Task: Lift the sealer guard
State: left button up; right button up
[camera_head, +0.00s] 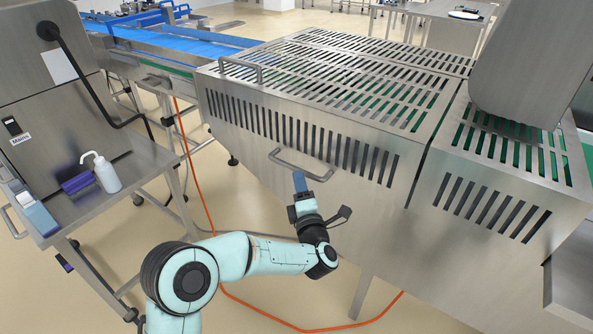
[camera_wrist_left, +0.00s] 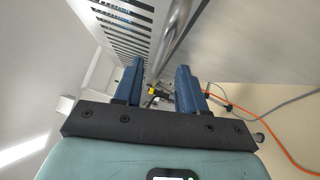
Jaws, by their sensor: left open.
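The sealer guard (camera_head: 340,187) is a large stainless steel cover with slots on its top and front, and it looks closed. A bar handle (camera_head: 291,168) sticks out from its front face. My left gripper (camera_head: 299,180) is open just below this handle, its blue fingers pointing up at it. In the left wrist view the open fingers (camera_wrist_left: 160,75) show with the handle bar (camera_wrist_left: 176,35) beyond and between them. The slotted guard face (camera_wrist_left: 120,30) is beside it. I cannot tell whether the fingers touch the bar. My right gripper is not in view.
A steel side table (camera_head: 95,205) at the left holds a white bottle (camera_head: 107,175). A blue conveyor (camera_head: 180,42) runs in at the back left. A second slotted cover (camera_head: 500,190) adjoins at the right. An orange cable (camera_head: 235,297) lies on the floor.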

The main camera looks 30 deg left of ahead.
aim_at(296, 167)
pick_arm(q)
jog(key=x, duration=0.6)
jog(key=shift+a, duration=0.1)
jog(key=shift+c, duration=0.3)
jog(key=shift+r, duration=0.1)
grip_shut()
